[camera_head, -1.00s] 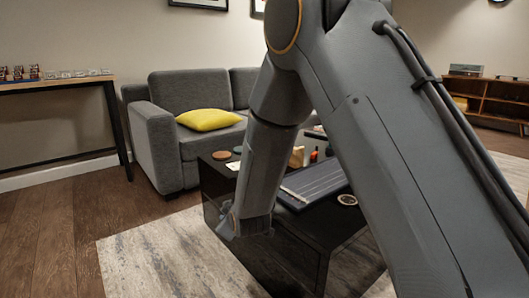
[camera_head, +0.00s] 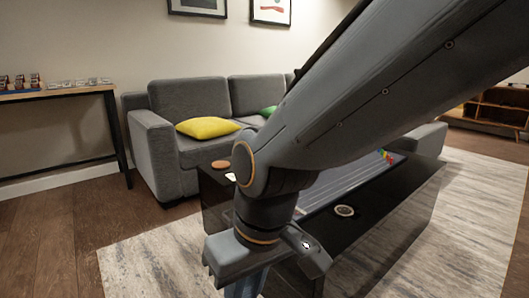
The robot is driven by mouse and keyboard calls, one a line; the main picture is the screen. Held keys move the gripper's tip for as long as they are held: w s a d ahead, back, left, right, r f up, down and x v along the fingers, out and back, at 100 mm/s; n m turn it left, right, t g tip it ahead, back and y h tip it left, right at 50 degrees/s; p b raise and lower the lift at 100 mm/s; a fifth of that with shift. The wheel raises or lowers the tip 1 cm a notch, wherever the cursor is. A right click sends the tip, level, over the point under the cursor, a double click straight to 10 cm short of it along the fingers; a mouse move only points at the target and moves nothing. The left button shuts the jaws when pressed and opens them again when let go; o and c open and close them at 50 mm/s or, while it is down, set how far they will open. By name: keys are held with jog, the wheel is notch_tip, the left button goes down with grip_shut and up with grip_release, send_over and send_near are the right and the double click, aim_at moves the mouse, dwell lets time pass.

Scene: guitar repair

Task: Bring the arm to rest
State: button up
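My arm crosses the view from the upper right down to the lower middle. Its wrist is bent in front of the black coffee table (camera_head: 405,215).
A grey sofa (camera_head: 190,98) with a yellow cushion (camera_head: 207,127) and a green cushion (camera_head: 268,111) stands behind the table. A side table (camera_head: 60,92) with small items is at left. A patterned rug (camera_head: 150,262) and bare wood floor (camera_head: 40,240) lie open at lower left.

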jog(key=s+d+r+p, duration=0.1)
jog(key=s+d+r, duration=0.15)
jog(key=s, duration=0.25)
jog(key=d+r+m+h+p, duration=0.1)
jog(key=d+r+m+p, duration=0.2)
jog(key=d+r+p, duration=0.7)
jog(key=d+r+m+h+p, duration=0.1)
jog(key=d+r+m+p, duration=0.3)
jog(key=d+r+p, duration=0.6)
notch_tip(320, 180, up, 8)
jog(key=p, duration=1.7)
jog(key=shift+w+d+f+g, duration=0.15)
jog(key=shift+d+f+g, duration=0.1)
jog(key=shift+g, duration=0.15)
